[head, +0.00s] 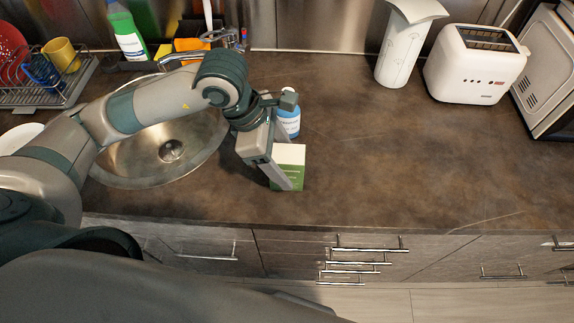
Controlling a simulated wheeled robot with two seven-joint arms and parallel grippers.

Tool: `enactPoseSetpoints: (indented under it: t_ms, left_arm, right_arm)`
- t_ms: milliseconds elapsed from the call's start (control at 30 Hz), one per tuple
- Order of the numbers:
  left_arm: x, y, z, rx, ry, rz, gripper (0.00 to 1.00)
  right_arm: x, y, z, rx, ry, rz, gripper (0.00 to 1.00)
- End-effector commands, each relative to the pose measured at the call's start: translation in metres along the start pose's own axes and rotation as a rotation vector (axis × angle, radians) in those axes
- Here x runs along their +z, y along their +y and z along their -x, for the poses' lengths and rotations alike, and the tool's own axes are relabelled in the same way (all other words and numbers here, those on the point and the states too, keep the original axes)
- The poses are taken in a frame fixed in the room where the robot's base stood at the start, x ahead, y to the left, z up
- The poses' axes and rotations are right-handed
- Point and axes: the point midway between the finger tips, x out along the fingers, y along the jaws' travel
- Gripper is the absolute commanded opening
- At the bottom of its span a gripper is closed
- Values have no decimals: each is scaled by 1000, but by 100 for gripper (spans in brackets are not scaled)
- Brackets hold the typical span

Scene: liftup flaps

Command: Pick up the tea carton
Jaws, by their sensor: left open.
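The tea carton (290,181), a small green box with a pale top, stands upright on the brown countertop near its front edge, right of the sink. My left gripper (282,172) is at the carton, open, with a finger in front of the carton's left side. The other finger is mostly hidden, and I cannot tell whether the fingers touch the carton. My right gripper is out of the picture.
A blue bottle (289,123) stands just behind the carton. The sink (150,165) lies to the left, with a dish rack (62,92) beyond.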

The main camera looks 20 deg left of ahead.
Motion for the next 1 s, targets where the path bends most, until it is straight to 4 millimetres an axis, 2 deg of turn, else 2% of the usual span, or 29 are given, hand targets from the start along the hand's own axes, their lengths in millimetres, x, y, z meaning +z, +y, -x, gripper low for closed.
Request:
enactPoseSetpoints:
  t_ms: [167,333,533,1000]
  left_arm:
    - [1,2,-8,-4,1,3,62]
    - [2,6,-27,-5,2,3,62]
    - [2,6,-48,-2,1,2,62]
    - [1,7,-52,-1,0,0,62]
  right_arm:
    - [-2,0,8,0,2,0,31]
    - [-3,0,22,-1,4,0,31]
    - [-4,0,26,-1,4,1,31]
    - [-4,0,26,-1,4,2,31]
